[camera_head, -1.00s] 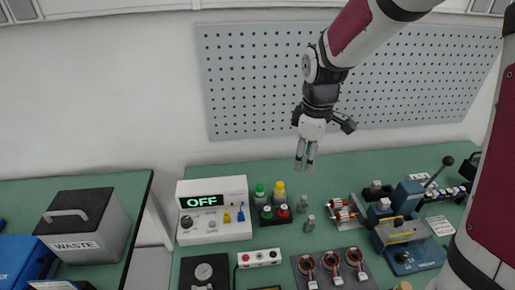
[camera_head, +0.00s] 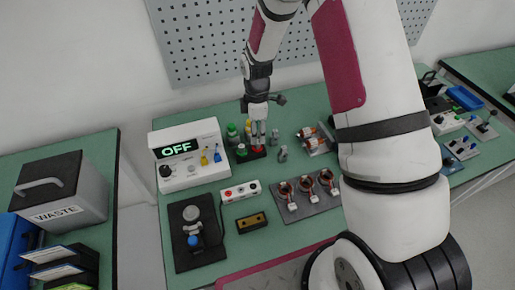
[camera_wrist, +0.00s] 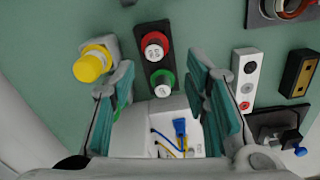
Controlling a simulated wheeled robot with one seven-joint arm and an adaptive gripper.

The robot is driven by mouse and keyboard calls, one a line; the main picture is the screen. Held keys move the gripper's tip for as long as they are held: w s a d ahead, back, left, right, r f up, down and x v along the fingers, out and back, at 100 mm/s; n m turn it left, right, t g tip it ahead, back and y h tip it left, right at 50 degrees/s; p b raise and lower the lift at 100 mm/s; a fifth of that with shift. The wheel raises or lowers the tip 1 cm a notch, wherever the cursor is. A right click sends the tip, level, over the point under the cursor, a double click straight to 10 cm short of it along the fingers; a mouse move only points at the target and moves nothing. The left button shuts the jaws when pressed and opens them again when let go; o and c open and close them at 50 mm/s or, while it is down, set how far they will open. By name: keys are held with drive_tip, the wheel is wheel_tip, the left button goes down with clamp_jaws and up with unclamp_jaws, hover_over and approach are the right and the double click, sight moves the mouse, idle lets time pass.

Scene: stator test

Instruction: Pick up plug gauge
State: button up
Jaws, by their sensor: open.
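One has a red collar (camera_wrist: 156,46) and one has a green collar (camera_wrist: 162,84). In the head view the red one (camera_head: 257,153) and the green one (camera_head: 241,150) stand right of the white box. My gripper (camera_wrist: 160,78) is open and empty, pointing down over the holder, with the green-collared piece between its fingers in the wrist view. In the head view my gripper (camera_head: 258,137) is just above and behind the red piece. Its exact height is unclear.
A white box reading OFF (camera_head: 188,157) is left of the holder. Grey posts (camera_head: 283,153) and a motor fixture (camera_head: 315,139) are right. A socket strip (camera_head: 240,191) lies in front.

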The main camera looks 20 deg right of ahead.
sight(257, 147)
drive_tip(key=shift+w+d+f+p, duration=0.1)
drive_tip(key=shift+f+p, duration=0.1)
drive_tip(key=shift+f, duration=0.8)
drive_tip(key=shift+w+d+f+p, duration=0.1)
drive_tip(key=shift+w+f+p, duration=0.1)
drive_tip(key=shift+f, duration=0.8)
drive_tip(key=shift+w+f+p, duration=0.1)
drive_tip(key=shift+f+p, duration=0.1)
drive_tip(key=shift+f, duration=0.8)
clamp_jaws()
